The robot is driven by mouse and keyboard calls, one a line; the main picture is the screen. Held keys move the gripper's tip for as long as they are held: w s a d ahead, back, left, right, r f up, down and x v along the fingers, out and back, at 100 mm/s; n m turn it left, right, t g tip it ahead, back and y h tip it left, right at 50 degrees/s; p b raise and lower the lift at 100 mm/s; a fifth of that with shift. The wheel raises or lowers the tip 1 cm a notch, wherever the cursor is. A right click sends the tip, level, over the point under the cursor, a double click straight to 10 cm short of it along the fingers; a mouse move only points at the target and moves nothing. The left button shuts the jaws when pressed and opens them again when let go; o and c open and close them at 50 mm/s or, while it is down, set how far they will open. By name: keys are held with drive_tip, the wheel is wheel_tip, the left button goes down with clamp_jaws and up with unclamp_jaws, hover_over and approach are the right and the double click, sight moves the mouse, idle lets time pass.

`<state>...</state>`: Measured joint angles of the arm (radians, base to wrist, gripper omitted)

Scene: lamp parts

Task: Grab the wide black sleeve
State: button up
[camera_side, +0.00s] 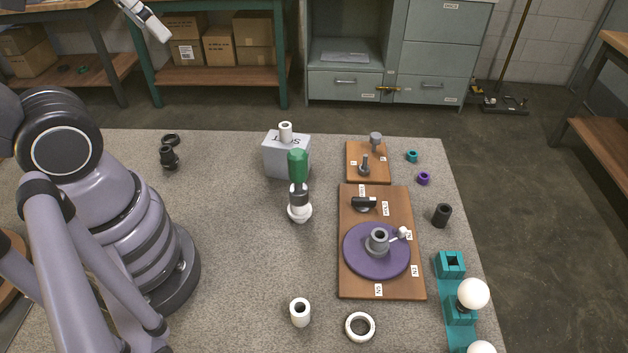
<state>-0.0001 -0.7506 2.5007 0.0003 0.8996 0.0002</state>
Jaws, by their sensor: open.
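A short, wide black sleeve (441,215) stands upright near the right edge of the grey table, its open top showing. It is right of the wooden board with the purple disc, and nothing touches it. My gripper (155,27) is at the top left edge of the picture, raised and far from the sleeve. Only its pale end shows; it is open, and I see nothing in it. Other black parts (168,156) lie at the back left of the table, with a black ring (170,139) beside them.
A wooden board (350,285) bears a purple disc (365,262) with a grey hub. Teal holders (450,265) with white bulbs (473,294) line the front right. A green-topped part (298,165) stands mid-table before a grey block (275,160). The table's left-centre is clear.

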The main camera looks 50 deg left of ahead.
drive_tip(key=w+d+f+n+g+h, duration=0.3)
drive_tip(key=w+d+f+n+h, duration=0.2)
drive_tip(key=w+d, duration=0.4)
drive_tip(key=w+d+f+n+g+h, duration=0.3)
drive_tip(key=w+d+f+n+h, duration=0.15)
drive_tip(key=w+d, duration=0.4)
drive_tip(key=w+d+f+n+t+h, duration=0.1)
drive_tip(key=w+f+n+t+h, duration=0.15)
drive_tip(key=w+f+n, duration=0.6)
drive_tip(key=n+t, duration=0.4)
drive_tip(key=n, duration=0.1)
approach(442, 215)
drive_tip(key=shift+g, duration=0.25)
drive_tip(key=w+d+f, duration=0.2)
drive_tip(key=w+f, duration=0.1)
drive_tip(key=shift+w+d, duration=0.1)
drive_tip(key=x, duration=0.6)
drive_tip(key=shift+w+d, duration=0.15)
drive_tip(key=shift+d, duration=0.15)
